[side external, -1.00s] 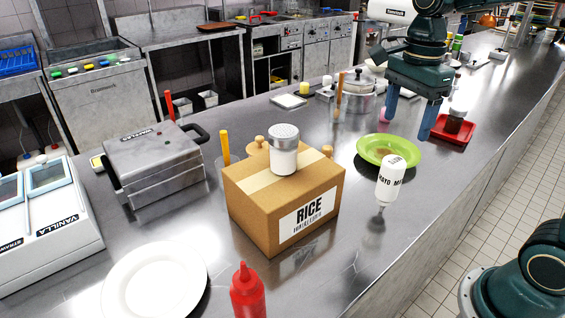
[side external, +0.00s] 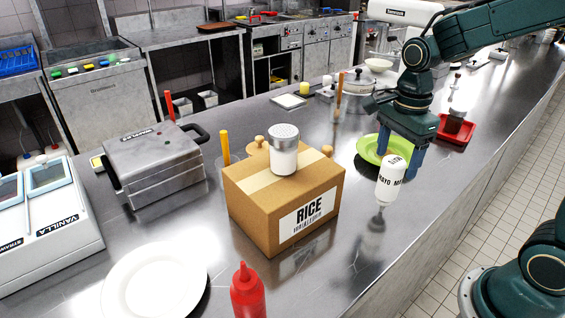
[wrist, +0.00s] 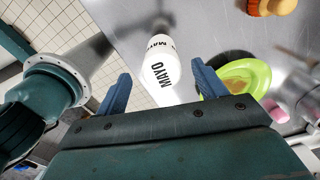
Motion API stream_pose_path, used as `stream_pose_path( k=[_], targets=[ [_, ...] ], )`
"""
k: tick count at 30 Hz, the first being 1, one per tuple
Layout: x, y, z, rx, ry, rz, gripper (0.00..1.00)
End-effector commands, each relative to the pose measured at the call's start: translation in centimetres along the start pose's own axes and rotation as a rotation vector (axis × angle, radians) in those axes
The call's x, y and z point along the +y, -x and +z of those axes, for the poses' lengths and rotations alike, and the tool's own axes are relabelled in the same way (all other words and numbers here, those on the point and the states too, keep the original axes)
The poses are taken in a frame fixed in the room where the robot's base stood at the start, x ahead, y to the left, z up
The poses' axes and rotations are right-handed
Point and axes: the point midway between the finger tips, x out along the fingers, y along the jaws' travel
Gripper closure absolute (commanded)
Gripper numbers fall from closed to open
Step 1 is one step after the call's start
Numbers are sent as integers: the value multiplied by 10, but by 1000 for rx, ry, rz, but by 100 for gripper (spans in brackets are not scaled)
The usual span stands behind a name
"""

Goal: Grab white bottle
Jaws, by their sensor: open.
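The white bottle (side external: 391,183), lettered MAYO, is on the steel counter right of the rice box; its narrow end appears to point down. My gripper (side external: 400,160) is open, its blue fingers pointing down just behind the bottle and above the front of the green plate. In the wrist view the bottle (wrist: 160,78) lies between the two open fingers of my gripper (wrist: 161,77), with gaps on both sides. I cannot tell how far ahead of the fingertips it is.
The green plate (side external: 366,151) is right behind the bottle. The rice box (side external: 255,209) carries a shaker (side external: 283,155). A red tray (side external: 458,132) stands right of my gripper. A red squeeze bottle (side external: 247,294) and white plate (side external: 130,286) are in front.

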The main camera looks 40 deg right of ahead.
Motion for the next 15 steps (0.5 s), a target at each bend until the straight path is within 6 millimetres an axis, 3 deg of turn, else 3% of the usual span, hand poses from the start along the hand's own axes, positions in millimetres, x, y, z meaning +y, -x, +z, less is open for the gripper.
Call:
stream_pose_path(
  k=[8, 15],
  targets=[
    [0, -8, 0, 0, 0, 3, 30],
    [-2, -35, 0, 1, 0, 5, 30]
  ],
)
